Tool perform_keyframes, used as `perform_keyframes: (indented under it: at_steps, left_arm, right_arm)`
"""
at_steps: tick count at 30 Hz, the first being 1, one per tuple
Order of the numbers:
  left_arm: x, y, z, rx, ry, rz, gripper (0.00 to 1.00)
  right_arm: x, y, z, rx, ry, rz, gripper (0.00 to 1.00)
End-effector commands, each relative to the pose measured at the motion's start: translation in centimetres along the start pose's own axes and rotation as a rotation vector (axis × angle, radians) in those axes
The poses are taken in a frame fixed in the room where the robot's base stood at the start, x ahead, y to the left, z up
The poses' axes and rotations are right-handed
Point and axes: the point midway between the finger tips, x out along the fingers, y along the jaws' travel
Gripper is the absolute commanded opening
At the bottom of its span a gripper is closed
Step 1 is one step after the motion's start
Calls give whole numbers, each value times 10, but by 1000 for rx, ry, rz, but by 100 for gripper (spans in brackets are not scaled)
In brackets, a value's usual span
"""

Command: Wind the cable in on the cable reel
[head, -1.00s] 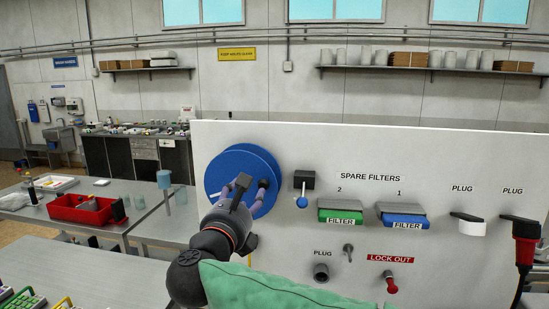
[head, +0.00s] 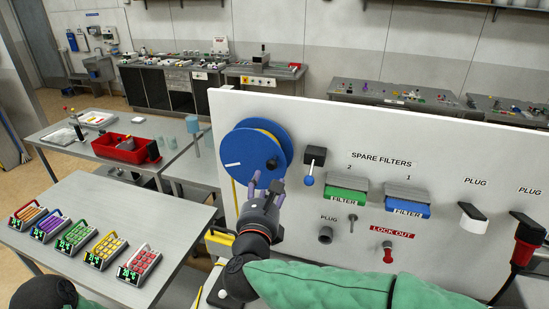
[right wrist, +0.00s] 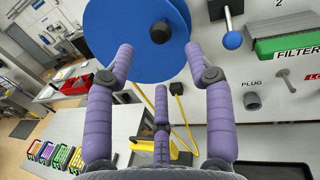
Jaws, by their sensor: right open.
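The cable reel (head: 250,148) is a blue disc on the white panel, with a dark crank knob (head: 272,164) at its lower right. It also fills the top of the right wrist view (right wrist: 125,30), with the knob (right wrist: 160,32) near its middle. A yellow cable (right wrist: 179,112) hangs below the reel. My right gripper (head: 266,187) is just below the reel, fingers pointing up at it. In the right wrist view its purple fingers are spread and empty, with the knob beyond and between their tips. My left gripper is out of view.
A black lever with a blue ball (head: 309,180) is right of the reel. Filters (head: 347,197), plugs (head: 473,215) and a red lock-out handle (head: 388,252) sit further right. A table (head: 110,215) with several coloured keypad boxes stands at left.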

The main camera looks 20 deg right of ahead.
Motion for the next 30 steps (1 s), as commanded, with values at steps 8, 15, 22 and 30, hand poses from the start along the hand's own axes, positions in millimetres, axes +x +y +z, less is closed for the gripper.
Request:
perform_keyframes:
  at_steps: [8,15,22,30]
  left_arm:
    - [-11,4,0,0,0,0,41]
    - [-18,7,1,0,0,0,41]
    - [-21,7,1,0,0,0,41]
    - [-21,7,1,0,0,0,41]
  right_arm:
    - [48,-2,0,-3,3,-4,54]
    - [83,-1,1,-2,1,-2,54]
    - [98,0,1,-1,-1,0,54]
    - [98,0,0,0,-1,0,54]
